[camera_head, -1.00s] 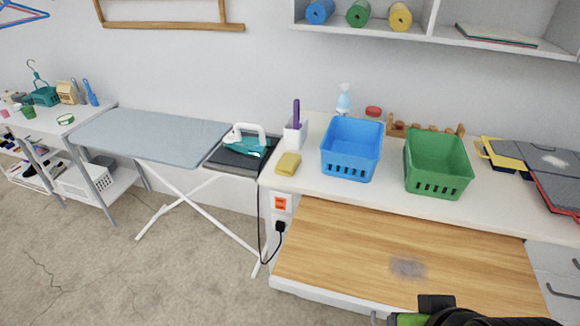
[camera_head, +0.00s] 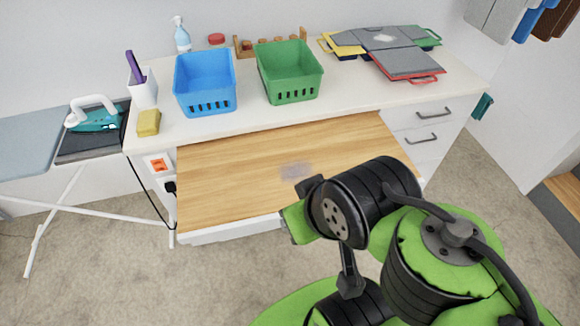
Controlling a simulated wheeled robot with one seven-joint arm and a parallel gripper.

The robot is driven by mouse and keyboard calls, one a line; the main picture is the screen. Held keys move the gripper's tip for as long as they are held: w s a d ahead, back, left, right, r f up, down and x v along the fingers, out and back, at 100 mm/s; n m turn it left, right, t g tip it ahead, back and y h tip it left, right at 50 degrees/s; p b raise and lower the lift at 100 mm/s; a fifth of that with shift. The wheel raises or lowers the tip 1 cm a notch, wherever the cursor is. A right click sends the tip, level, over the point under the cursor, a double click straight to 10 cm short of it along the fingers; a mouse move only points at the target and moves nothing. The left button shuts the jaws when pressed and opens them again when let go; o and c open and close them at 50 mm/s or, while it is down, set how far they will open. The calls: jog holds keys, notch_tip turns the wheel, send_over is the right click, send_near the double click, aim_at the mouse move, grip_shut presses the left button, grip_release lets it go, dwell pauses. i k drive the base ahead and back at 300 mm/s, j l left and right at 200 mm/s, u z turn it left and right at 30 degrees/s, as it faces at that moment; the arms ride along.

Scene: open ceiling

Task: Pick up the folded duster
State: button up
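A small yellow block-shaped item (camera_head: 148,122), which looks like the folded duster, lies on the white counter (camera_head: 215,126) near its left front corner. It sits in front of a white holder (camera_head: 143,92) with a purple handle in it, and left of the blue basket. It is too small to tell for certain whether it is cloth or sponge. My black and green arm fills the lower right of the view, in front of the counter and well apart from the yellow item. My gripper's fingers do not show.
A blue basket (camera_head: 205,83), a green basket (camera_head: 289,72) and a stack of boards (camera_head: 405,65) stand on the counter. A wooden pull-out board (camera_head: 235,165) with a grey smudge juts out below. An iron (camera_head: 95,115) rests on the ironing board (camera_head: 25,150) at left.

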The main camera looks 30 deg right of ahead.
aim_at(149, 121)
jog(key=i+j, duration=0.2)
jog(key=j, duration=0.2)
jog(key=i+j, duration=0.15)
jog(key=j, duration=0.25)
jog(key=i+j, duration=0.2)
jog(key=j, duration=0.2)
jog(key=i+j, duration=0.2)
jog(key=j, duration=0.2)
jog(key=i+j, duration=0.15)
jog(key=j, duration=0.25)
jog(key=i+j, duration=0.2)
jog(key=j, duration=0.2)
jog(key=i+j, duration=0.15)
jog(key=i, duration=0.15)
jog(key=i+j, duration=0.1)
jog(key=i, duration=0.25)
